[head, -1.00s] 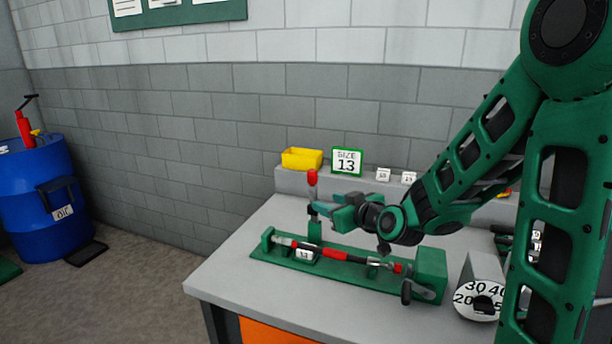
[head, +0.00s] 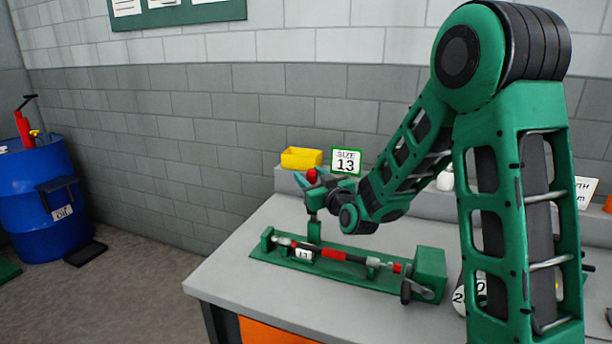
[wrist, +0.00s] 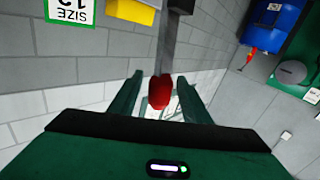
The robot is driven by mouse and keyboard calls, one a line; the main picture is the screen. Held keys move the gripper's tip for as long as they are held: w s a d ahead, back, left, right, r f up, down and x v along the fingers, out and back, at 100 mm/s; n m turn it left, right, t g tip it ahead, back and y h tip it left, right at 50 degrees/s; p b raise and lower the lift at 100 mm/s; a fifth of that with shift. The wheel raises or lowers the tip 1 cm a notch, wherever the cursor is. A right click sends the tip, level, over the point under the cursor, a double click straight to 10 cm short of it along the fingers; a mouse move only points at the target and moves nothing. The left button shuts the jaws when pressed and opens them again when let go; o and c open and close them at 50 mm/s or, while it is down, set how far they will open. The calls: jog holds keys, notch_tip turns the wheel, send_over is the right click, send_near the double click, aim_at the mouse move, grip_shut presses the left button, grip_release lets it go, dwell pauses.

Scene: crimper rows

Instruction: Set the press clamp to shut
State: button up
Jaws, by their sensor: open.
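The press clamp is a green post (head: 314,230) with an upright lever topped by a red knob (head: 311,176), at the back of a green fixture (head: 345,272) on the bench. A red and silver rod (head: 335,254) lies along the fixture, with a small 13 label (head: 303,254) in front. My gripper (head: 304,186) is open at knob height. In the wrist view, the red knob (wrist: 160,91) shows between the two green fingers of my gripper (wrist: 160,98), with room on both sides. My gripper hides part of the lever in the head view.
A yellow bin (head: 301,158) and a SIZE 13 sign (head: 345,160) stand on the ledge behind the clamp. A crank handle (head: 416,291) sticks out at the fixture's right end. The bench's front left (head: 225,275) is clear.

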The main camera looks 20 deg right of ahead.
jog(key=shift+w+a, duration=0.2)
jog(key=shift+w, duration=1.15)
